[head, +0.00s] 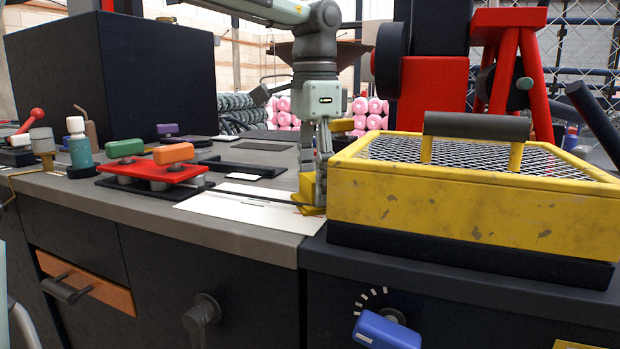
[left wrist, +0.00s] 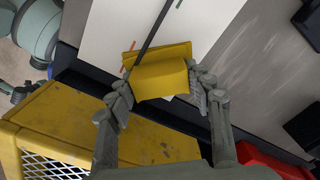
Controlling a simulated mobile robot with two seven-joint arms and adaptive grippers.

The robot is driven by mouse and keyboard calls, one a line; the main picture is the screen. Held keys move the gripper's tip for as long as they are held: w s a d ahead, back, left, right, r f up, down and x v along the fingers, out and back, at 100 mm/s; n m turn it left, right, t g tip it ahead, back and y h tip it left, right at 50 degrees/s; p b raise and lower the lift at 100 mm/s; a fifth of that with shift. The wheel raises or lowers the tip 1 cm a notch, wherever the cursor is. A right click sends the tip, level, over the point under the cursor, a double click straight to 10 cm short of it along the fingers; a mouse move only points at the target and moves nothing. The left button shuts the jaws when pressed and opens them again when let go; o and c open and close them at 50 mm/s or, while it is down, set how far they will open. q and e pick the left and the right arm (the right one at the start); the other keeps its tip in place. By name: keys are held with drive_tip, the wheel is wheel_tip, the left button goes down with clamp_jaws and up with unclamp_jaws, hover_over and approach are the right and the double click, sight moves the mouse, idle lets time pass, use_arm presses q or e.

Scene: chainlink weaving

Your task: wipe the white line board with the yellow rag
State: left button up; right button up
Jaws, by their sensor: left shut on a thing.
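The white line board (head: 235,209) lies flat on the grey worktop near its front edge, and dark line marks show on it. It also shows at the top of the left wrist view (left wrist: 205,25). My left gripper (head: 318,190) points down at the board's right end. In the left wrist view my left gripper (left wrist: 165,95) is shut on the yellow rag (left wrist: 160,77), which is a folded block over the board. In the head view the rag (head: 307,188) is partly hidden by the fingers. I cannot tell whether the rag touches the board. My right gripper is not clearly in view.
A yellow mesh-topped box (head: 470,205) with a dark handle stands close to the right of my left gripper. A red plate (head: 152,172) with orange and green handles is left of the board. A large dark box (head: 120,75) stands behind.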

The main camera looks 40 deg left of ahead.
use_arm(q)
drive_tip(key=shift+s+d+f, duration=0.15)
drive_tip(key=shift+f, duration=0.15)
wheel_tip(320, 180, up, 6)
drive_tip(key=p, duration=0.5)
drive_tip(key=shift+r, duration=0.15)
drive_tip(key=shift+w, duration=0.2)
drive_tip(key=shift+r+p, duration=0.95)
drive_tip(key=shift+r, duration=0.55)
